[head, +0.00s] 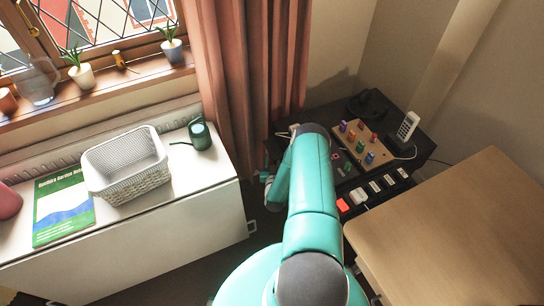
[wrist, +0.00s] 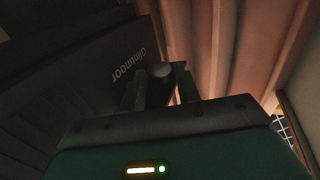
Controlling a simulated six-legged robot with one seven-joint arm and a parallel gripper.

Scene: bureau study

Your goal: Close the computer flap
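In the wrist view, a dark panel (wrist: 75,85) lettered "Glintmoor" fills the left side, tilted and dim. It looks like part of the computer, but I cannot tell which part is the flap. My gripper (wrist: 160,85) has its two fingers standing apart close to the panel. A small round grey knob (wrist: 161,70) shows between the fingertips; contact is unclear. In the head view, my teal arm reaches to the left side of the dark low cabinet (head: 425,143), and the fingertips are hard to make out there.
A black strip with a red block (head: 343,205) lies in front. A wooden desk (head: 460,235) is at right, a curtain (head: 250,70) behind, a white unit with a basket (head: 128,165) at left.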

